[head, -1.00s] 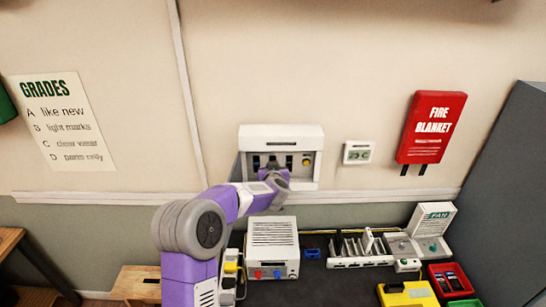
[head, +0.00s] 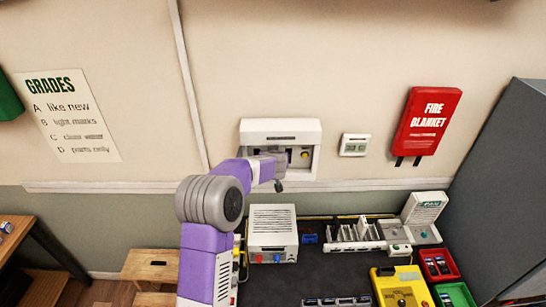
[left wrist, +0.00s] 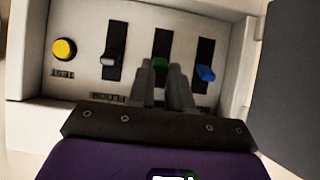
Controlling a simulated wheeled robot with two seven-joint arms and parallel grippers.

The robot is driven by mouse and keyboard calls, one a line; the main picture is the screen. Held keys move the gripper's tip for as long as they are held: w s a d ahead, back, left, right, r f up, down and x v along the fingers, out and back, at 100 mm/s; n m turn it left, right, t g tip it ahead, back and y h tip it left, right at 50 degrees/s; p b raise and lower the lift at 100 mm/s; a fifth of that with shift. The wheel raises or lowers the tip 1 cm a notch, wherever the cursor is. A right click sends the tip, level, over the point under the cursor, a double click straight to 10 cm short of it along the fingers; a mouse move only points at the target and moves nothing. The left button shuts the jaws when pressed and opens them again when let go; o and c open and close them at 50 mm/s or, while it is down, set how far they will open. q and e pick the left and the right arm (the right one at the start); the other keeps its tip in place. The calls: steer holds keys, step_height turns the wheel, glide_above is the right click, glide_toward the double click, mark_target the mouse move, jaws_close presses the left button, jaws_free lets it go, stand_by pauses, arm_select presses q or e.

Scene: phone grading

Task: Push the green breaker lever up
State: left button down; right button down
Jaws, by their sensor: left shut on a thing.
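The white breaker box (head: 308,126) is on the wall at the centre of the head view. My left gripper (left wrist: 164,68) is in front of it, covering part of its face. In the left wrist view, where the lettering is upside down, the green lever (left wrist: 161,65) shows at the fingertips in the middle slot. The fingers are shut on it and hide part of its slot. A grey lever (left wrist: 109,61) stands to its left and a blue lever (left wrist: 206,73) to its right, both clear of the fingers. My right gripper is out of view.
A yellow test button (left wrist: 64,50) sits left of the levers in the wrist view. A small white wall unit (head: 354,145) and a red fire blanket (head: 427,121) are right of the box. A white device (head: 272,226) stands on the bench below.

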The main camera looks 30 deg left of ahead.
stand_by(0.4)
arm_select(q)
steer(key=c, duration=1)
jaws_free()
steer(key=shift+c, duration=0.2)
steer(key=shift+r, duration=0.1)
steer(key=v, duration=0.7)
steer(key=shift+s, duration=0.2)
steer(key=shift+d, duration=0.1)
